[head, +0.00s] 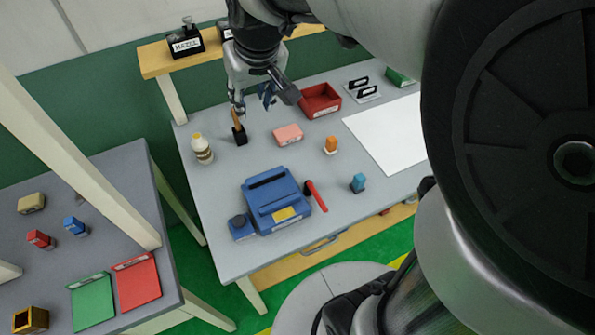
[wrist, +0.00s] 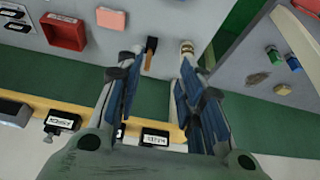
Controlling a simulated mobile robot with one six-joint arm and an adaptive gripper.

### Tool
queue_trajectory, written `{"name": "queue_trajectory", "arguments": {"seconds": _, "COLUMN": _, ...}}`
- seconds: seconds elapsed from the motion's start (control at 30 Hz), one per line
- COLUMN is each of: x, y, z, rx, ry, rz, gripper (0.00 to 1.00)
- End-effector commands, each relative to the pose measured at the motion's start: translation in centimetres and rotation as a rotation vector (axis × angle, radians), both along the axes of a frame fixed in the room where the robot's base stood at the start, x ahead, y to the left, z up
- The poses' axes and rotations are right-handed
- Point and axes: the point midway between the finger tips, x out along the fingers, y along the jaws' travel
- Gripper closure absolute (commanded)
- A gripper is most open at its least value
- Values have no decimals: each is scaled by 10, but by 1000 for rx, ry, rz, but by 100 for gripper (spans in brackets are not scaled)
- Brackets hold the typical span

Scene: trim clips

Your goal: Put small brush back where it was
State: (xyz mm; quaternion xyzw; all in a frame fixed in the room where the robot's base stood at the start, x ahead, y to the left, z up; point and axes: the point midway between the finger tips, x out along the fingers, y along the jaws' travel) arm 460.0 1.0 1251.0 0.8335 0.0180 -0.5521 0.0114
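The small brush (head: 236,118) shows as a brown wooden handle standing up from a small black holder (head: 241,137) at the back left of the grey table. Its bristles are not visible. In the wrist view the brush handle (wrist: 149,61) and black holder (wrist: 152,43) lie between the fingertips, nearer the left one, with visible gaps. My gripper (head: 253,104) is above and around the top of the handle in the head view. The wrist view shows my gripper (wrist: 162,55) with its fingers wide apart and nothing held.
A cream bottle (head: 202,149) stands left of the holder. A pink block (head: 288,135) and a red tray (head: 320,101) are to the right. A blue box (head: 276,203) sits in front. A wooden shelf (head: 157,62) with labelled black clips runs behind.

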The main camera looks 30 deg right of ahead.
Motion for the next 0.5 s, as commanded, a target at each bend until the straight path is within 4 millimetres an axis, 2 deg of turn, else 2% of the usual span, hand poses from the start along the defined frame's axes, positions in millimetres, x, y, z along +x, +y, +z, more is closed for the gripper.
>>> {"name": "queue_trajectory", "arguments": {"seconds": 0.03, "x": -31, "y": 0, "z": 9, "rx": 0, "ry": -9, "rz": -4, "gripper": 65}}
{"name": "queue_trajectory", "arguments": {"seconds": 0.1, "x": -71, "y": 0, "z": 14, "rx": 0, "ry": -10, "rz": -12, "gripper": 65}}
{"name": "queue_trajectory", "arguments": {"seconds": 0.2, "x": -125, "y": 0, "z": 12, "rx": 0, "ry": -11, "rz": -22, "gripper": 65}}
{"name": "queue_trajectory", "arguments": {"seconds": 0.3, "x": -168, "y": 0, "z": 3, "rx": -1, "ry": -10, "rz": -32, "gripper": 65}}
{"name": "queue_trajectory", "arguments": {"seconds": 0.4, "x": -197, "y": -1, "z": -8, "rx": -2, "ry": -10, "rz": -38, "gripper": 65}}
{"name": "queue_trajectory", "arguments": {"seconds": 0.5, "x": -214, "y": -1, "z": -15, "rx": -2, "ry": -9, "rz": -42, "gripper": 65}}
